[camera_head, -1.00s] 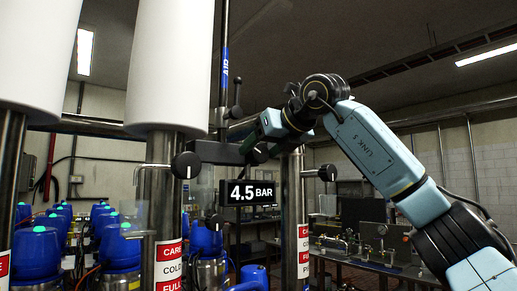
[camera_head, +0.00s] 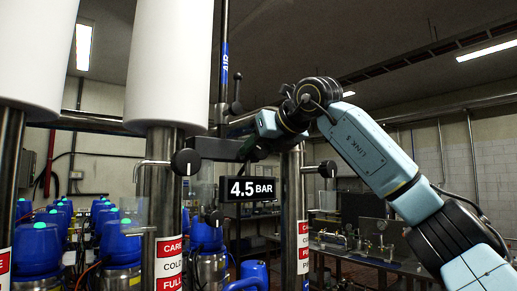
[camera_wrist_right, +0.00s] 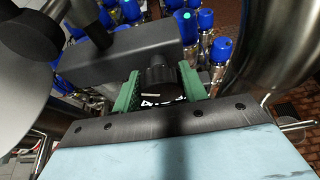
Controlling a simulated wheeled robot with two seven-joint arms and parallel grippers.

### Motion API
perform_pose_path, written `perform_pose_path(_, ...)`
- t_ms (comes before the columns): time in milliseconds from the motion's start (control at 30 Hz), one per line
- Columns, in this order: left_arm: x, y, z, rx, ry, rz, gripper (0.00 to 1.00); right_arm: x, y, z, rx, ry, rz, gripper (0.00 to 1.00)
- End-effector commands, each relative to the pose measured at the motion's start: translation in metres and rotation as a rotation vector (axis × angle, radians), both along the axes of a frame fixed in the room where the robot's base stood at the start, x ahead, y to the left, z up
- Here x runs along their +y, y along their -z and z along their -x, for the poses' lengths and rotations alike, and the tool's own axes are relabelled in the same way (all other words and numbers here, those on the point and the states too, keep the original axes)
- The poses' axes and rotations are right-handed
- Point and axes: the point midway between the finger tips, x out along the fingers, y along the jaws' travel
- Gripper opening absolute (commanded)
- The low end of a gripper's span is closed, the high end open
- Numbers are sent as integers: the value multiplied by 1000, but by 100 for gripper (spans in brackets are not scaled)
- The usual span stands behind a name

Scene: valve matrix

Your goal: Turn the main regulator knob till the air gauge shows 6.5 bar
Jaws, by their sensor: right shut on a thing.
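The air gauge display (camera_head: 250,189) is a black panel reading 4.5 BAR in the head view. My right gripper (camera_head: 250,151) reaches in from the right just above it, at the end of the dark regulator body (camera_head: 215,148). In the right wrist view, the green fingers of my right gripper (camera_wrist_right: 160,82) are shut on a black knob (camera_wrist_right: 157,76), one finger on each side. White marks show on the knob's near face, partly in shadow. In the head view the held knob is mostly hidden by the gripper. My left gripper is in neither view.
White-topped steel columns (camera_head: 156,75) stand at the left. Blue-topped canisters (camera_head: 122,243) stand below. A bench (camera_head: 370,262) with fittings is behind.

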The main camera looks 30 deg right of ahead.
Motion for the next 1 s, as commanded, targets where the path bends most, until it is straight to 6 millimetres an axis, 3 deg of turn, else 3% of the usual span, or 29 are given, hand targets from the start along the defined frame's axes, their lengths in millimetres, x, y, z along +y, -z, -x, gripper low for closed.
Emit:
perform_pose_path(367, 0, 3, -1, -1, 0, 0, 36, -1, 1, 0, 13, -1, -165, 20)
perform_pose_path(1000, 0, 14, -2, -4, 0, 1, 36, -4, 3, -1, 58, 0, -745, 20)
